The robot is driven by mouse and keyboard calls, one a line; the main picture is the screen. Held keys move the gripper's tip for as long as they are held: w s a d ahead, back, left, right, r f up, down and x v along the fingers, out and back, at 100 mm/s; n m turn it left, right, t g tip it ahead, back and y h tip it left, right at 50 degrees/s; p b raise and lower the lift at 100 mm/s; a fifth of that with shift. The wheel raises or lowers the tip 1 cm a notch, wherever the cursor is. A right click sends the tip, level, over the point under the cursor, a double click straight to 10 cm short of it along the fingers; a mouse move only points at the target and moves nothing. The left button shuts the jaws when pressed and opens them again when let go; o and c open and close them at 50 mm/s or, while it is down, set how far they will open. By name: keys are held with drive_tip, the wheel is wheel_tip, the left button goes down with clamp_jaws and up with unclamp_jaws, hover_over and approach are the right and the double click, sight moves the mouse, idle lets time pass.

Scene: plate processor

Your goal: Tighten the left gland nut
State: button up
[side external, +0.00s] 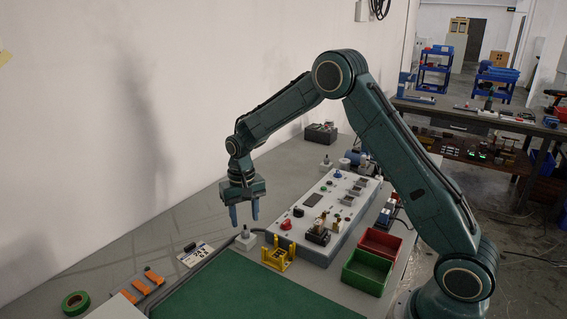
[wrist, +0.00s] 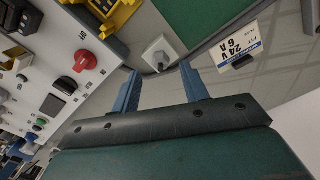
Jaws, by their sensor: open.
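A small pale block with a short upright knob (side external: 245,239), which looks like a cable gland, stands on the bench left of the grey panel. A dark cable runs from it. It also shows in the wrist view (wrist: 160,50), just beyond my fingertips. A similar pale fitting (side external: 326,164) stands farther back by the panel's far end. I cannot make out the nuts clearly. My gripper (side external: 244,215) points down with blue fingers apart, empty, above the nearer fitting. In the wrist view my open gripper (wrist: 159,70) frames that fitting's near edge; contact is not visible.
The grey panel (side external: 318,250) with a red knob (side external: 286,224) lies right of my gripper, with a yellow holder (side external: 278,260) in front. Green (side external: 365,271) and red (side external: 381,243) bins stand at right. A labelled card (side external: 196,254) and green mat (side external: 235,295) lie nearer.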

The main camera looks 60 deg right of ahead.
sight(247, 232)
wheel_tip(247, 232, up, 10)
idle(0.5)
drive_tip(key=s+a+r+n+t, duration=0.3)
drive_tip(key=s+r, duration=1)
drive_tip(key=s, duration=0.4)
drive_tip(key=s+a+f+n+t, duration=0.1)
drive_tip(key=s+f+n+t, duration=0.1)
drive_tip(key=s, duration=1.3)
drive_tip(key=shift+s+a+n+t, duration=0.3)
drive_tip(key=shift+s+a, duration=0.1)
